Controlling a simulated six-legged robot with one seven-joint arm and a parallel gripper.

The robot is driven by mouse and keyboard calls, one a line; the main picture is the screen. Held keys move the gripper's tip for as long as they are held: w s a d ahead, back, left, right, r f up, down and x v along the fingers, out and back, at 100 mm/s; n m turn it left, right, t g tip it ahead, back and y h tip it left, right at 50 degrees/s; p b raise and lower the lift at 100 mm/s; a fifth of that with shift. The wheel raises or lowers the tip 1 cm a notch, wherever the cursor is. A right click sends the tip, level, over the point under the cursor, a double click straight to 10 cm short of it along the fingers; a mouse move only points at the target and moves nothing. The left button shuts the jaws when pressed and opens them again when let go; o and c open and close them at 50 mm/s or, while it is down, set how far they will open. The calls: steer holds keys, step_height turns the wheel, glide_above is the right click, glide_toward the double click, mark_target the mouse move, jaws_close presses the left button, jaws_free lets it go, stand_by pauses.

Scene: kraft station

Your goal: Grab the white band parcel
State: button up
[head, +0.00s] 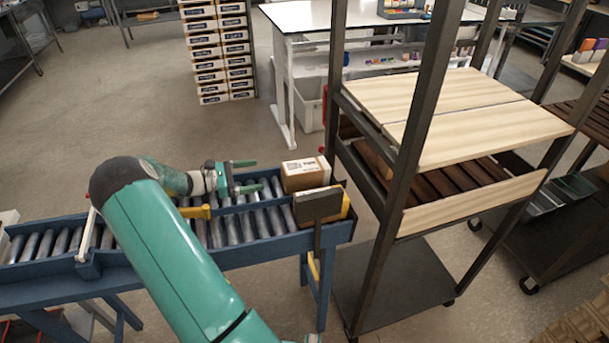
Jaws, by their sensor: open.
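A brown cardboard parcel (301,181) with white on its top and right side sits at the right end of the blue roller conveyor (283,243). I take it for the white band parcel. My gripper (248,176) is over the rollers, just left of the parcel. Its two fingers are apart and point right, towards the parcel. Nothing shows between them, and a gap separates them from the parcel.
A dark upright plate (318,205) stands at the conveyor's near right end, with a yellow item (345,204) partly hidden behind it. A yellow piece (195,212) crosses the rollers. A dark metal rack with wooden boards (480,110) stands close on the right.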

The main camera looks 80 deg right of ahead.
mark_target(299, 166)
steer(key=shift+s+d+f+n+g, duration=0.3)
steer(key=shift+s+d+f, duration=0.3)
steer(key=shift+d, duration=0.2)
steer(key=x, duration=1.3)
steer(key=shift+s+d+r, duration=0.15)
steer(key=shift+s, duration=0.1)
steer(key=c, duration=1.3)
steer(key=shift+r, duration=0.1)
